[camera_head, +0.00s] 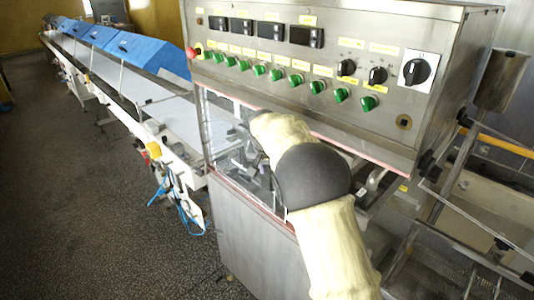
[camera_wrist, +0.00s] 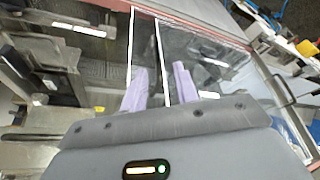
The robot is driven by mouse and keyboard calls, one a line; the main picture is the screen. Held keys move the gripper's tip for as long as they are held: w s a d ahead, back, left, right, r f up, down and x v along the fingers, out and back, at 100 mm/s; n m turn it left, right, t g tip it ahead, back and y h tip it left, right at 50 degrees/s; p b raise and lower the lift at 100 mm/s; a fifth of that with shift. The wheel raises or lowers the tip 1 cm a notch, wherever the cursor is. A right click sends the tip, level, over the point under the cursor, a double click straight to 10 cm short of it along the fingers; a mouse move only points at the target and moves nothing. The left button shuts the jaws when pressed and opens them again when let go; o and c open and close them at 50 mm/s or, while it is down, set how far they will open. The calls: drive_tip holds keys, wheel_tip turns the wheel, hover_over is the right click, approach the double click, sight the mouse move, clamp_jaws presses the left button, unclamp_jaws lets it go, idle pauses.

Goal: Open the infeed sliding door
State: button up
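The infeed sliding door seems to be the clear panel (camera_head: 215,122) below the control panel in the head view, with a pinkish-red strip along its top. In the wrist view clear glass (camera_wrist: 205,50) lies ahead, with two upright white edges (camera_wrist: 158,50) on its left part. My gripper (camera_wrist: 159,67) is open, its two pale purple fingers apart, with one white edge running between them. I cannot tell whether the fingers touch the glass.
The control panel (camera_head: 300,75) with green knobs overhangs the door. A long white conveyor (camera_head: 150,95) with blue covers (camera_head: 150,55) runs to the back left. A dark bar-like handle (camera_wrist: 284,90) shows at the right of the wrist view. The floor (camera_head: 90,210) at left is clear.

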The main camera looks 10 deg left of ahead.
drive_tip(key=b+v, duration=0.2)
drive_tip(key=v, duration=0.9)
drive_tip(key=shift+r, duration=0.1)
drive_tip(key=s+d+f+g, duration=0.1)
drive_tip(key=s+d+f, duration=0.25)
drive_tip(key=d, duration=0.35)
drive_tip(key=s+d+f, duration=0.2)
drive_tip(key=d+f, duration=0.2)
drive_tip(key=d, duration=0.2)
drive_tip(key=s+d+f, duration=0.3)
drive_tip(key=s, duration=0.4)
drive_tip(key=s+d+f, duration=0.4)
drive_tip(key=s, duration=0.3)
drive_tip(key=s+d+f+n+g, duration=0.1)
drive_tip(key=s+d+f, duration=0.3)
drive_tip(key=s, duration=0.4)
drive_tip(key=shift+d, duration=0.2)
